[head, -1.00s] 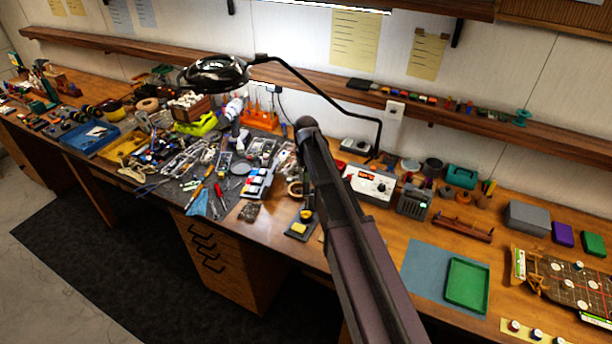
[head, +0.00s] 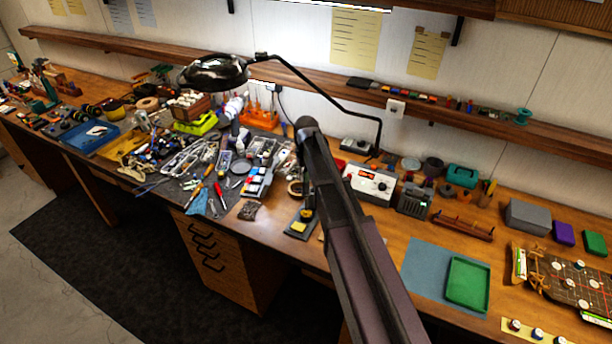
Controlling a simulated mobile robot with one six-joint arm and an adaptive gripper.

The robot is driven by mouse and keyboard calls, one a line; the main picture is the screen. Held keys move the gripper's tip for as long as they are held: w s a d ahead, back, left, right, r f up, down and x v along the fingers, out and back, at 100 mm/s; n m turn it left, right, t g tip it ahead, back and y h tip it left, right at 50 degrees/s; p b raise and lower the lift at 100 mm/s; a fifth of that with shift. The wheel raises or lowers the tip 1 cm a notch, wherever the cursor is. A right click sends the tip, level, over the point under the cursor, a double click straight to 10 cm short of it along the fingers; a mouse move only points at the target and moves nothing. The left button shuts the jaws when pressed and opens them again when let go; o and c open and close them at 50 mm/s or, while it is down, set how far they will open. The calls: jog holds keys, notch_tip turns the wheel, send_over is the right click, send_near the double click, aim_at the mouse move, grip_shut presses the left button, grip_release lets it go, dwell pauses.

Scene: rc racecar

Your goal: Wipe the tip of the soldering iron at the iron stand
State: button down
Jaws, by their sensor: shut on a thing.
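The iron stand (head: 301,224) is a small dark base with a yellow sponge (head: 299,226), near the front edge of the bench, just left of my arm. A dark upright part stands at its back, partly against my arm. The soldering iron cannot be made out; my arm may hide it. My arm rises from the bottom and covers the bench right of the stand. My gripper is hidden, so its hold and its distance from the stand do not show.
A black magnifier lamp (head: 215,72) hangs over the bench on a long arm. Left of the stand, a dark mat is crowded with tools and parts. On the right are a blue mat (head: 424,263) and a green tray (head: 467,284). A shelf runs along the wall.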

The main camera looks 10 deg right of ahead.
jog(key=shift+f+b, duration=0.35)
dwell(1.8)
jog(key=shift+r, duration=0.15)
dwell(0.9)
jog(key=shift+r+p, duration=2.9)
jog(key=shift+p, duration=0.2)
